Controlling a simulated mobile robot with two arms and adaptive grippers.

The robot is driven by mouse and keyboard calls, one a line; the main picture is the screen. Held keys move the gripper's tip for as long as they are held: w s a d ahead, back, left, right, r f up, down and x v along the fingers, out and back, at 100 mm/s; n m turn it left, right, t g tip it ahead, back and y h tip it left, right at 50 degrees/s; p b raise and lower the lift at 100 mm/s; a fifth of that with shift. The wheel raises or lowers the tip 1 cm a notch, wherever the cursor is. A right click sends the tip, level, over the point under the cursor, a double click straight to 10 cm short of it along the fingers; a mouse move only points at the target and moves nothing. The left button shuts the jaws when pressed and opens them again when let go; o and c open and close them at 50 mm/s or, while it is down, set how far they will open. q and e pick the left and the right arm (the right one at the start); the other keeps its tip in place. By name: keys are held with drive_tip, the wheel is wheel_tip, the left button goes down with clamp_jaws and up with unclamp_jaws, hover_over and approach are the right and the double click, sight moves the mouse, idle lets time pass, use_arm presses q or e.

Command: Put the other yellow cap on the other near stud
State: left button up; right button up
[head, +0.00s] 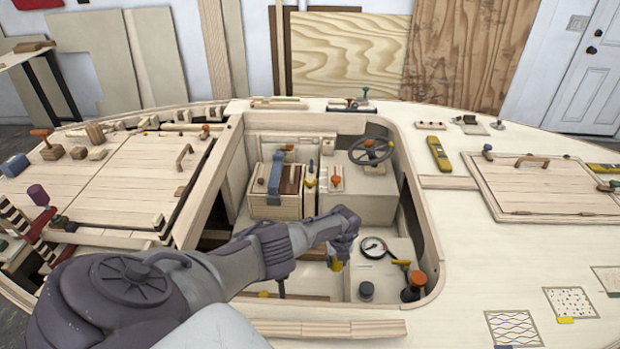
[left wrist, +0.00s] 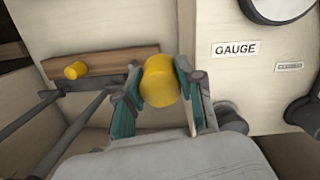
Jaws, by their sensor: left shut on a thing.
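My left gripper (head: 340,256) reaches down into the cockpit opening, left of the gauge. It is shut on a yellow cap (left wrist: 160,80), which also shows below the fingers in the head view (head: 336,266). In the left wrist view the fingers (left wrist: 158,88) clasp the cap from both sides. Another yellow cap (left wrist: 76,70) sits at the left part of a wooden strip (left wrist: 110,62); it also shows low in the head view (head: 263,294). A second stud cannot be made out; the held cap and fingers cover the strip's right end. My right gripper is not in view.
A round gauge (head: 374,247) with a yellow-handled lever stands on a pale box to the right. A dark knob (head: 366,290) and an orange-topped knob (head: 416,283) are near it. The cockpit rim (head: 432,235) and a steering wheel (head: 371,151) bound the space.

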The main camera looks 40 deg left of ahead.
sight(310, 298)
use_arm(q)
drive_tip(key=s+a+f+n, duration=0.1)
drive_tip(key=s+f+n, duration=0.1)
drive_tip(key=f, duration=0.1)
drive_tip(key=s+a+f+n, duration=0.1)
drive_tip(key=s+f+n, duration=0.1)
drive_tip(key=s, duration=0.1)
drive_tip(key=s+a+f+n+b, duration=0.1)
drive_tip(key=s+a+f+n, duration=0.1)
drive_tip(key=s+f, duration=0.1)
drive_tip(key=shift+f+n+g, duration=0.3)
drive_tip(key=shift+n, duration=0.1)
wheel_tip(310, 298, down, 6)
drive_tip(key=b, duration=0.5)
drive_tip(key=shift+b, duration=0.4)
wheel_tip(310, 298, down, 4)
drive_tip(key=b, duration=0.3)
drive_tip(key=shift+r+b, duration=0.1)
drive_tip(key=shift+b, duration=0.3)
drive_tip(key=o, duration=0.9)
drive_tip(key=shift+f, duration=0.2)
drive_tip(key=shift+o, duration=0.2)
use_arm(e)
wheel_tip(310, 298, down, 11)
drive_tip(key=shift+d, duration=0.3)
